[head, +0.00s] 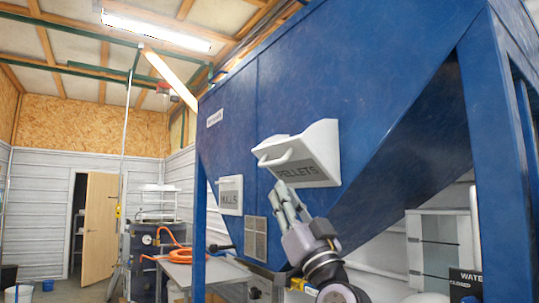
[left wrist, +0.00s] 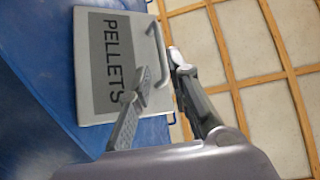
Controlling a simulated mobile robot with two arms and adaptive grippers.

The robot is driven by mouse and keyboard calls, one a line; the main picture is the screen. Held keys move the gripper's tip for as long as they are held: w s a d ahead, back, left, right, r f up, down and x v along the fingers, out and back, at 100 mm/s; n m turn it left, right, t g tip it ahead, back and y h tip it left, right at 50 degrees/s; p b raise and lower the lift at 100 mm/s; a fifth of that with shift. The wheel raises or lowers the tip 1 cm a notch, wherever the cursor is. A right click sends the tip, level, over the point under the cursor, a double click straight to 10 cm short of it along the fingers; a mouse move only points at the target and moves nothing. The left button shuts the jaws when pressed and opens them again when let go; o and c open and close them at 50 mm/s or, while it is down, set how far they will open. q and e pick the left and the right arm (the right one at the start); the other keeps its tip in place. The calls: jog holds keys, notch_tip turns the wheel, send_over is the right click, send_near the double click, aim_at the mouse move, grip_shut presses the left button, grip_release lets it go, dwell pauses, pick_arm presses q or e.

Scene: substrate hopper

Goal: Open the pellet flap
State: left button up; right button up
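The pellet flap (head: 322,168) is a white panel with a grey PELLETS label on the blue hopper. In the head view its upper edge stands out from the hopper wall and a white side cheek shows, so it is tipped outward. Its white bar handle (head: 274,158) is near the upper left. My left gripper (head: 287,190) is just below the handle, its fingers apart and empty. In the left wrist view the flap (left wrist: 140,45) fills the middle, and the handle (left wrist: 163,75) appears between the spread fingers (left wrist: 163,72); contact cannot be told. My right gripper is not in view.
A second, flush flap labelled MULLS (head: 231,196) is to the left, with a vent grille (head: 256,238) below. A blue hopper leg (head: 495,150) stands at the right. A grey table (head: 205,272) with an orange hose is at the lower left.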

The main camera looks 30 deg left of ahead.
aim_at(269, 165)
pick_arm(q)
jog(key=p+x, duration=0.4)
jog(key=x, duration=0.6)
jog(key=shift+r+p, duration=0.15)
jog(key=shift+p, duration=0.25)
jog(key=shift+w+a+r, duration=0.2)
jog(key=shift+a, duration=0.15)
jog(key=shift+c, duration=0.4)
grip_shut()
